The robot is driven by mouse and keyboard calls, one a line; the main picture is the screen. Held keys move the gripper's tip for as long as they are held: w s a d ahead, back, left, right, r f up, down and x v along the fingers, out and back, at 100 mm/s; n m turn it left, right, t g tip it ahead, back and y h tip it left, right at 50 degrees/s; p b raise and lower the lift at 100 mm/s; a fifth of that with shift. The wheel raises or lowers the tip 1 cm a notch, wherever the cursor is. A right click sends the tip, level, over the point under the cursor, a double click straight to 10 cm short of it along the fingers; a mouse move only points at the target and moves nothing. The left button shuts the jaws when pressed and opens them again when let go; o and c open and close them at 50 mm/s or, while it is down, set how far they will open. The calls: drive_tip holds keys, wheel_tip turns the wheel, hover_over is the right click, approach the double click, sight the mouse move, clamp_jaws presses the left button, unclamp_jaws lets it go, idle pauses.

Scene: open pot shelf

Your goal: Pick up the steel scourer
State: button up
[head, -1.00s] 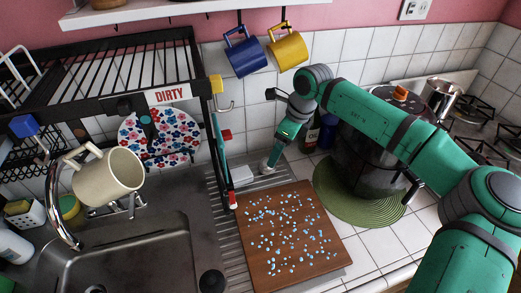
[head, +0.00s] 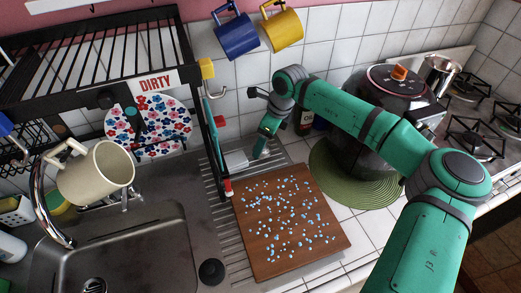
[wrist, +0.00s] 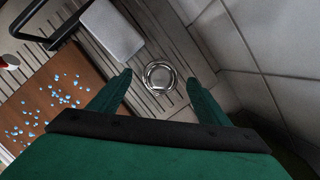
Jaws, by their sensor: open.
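A small, round, shiny silver ring-like thing, which fits the steel scourer (wrist: 160,77), lies on the ribbed metal drainboard in the wrist view. My gripper (wrist: 158,79) is open, with one finger on either side of the scourer in the picture. I see no contact, and the height of the fingers above it is hard to tell. In the head view my gripper (head: 259,152) points down at the back of the drainboard, beside the tiled wall. The scourer cannot be made out there.
A white block (wrist: 111,30) lies close to the scourer. A brown board (head: 290,225) with blue bits is in front. The black rack (head: 207,135) stands left, the tiled wall (wrist: 265,45) close right. A dark pot (head: 362,130) on a green mat (head: 330,180) is further right.

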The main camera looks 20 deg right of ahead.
drive_tip(key=shift+w+f, duration=0.1)
drive_tip(key=shift+f, duration=1.45)
drive_tip(key=c, duration=1.1)
drive_tip(key=shift+c, duration=0.2)
drive_tip(key=shift+r, duration=0.15)
drive_tip(key=shift+r, duration=0.6)
drive_tip(key=s+a+r, duration=0.3)
drive_tip(key=s+r, duration=0.8)
drive_tip(key=s, duration=0.2)
drive_tip(key=shift+s+a+r, duration=0.2)
drive_tip(key=shift+a+r, duration=0.05)
drive_tip(key=shift+a, duration=0.15)
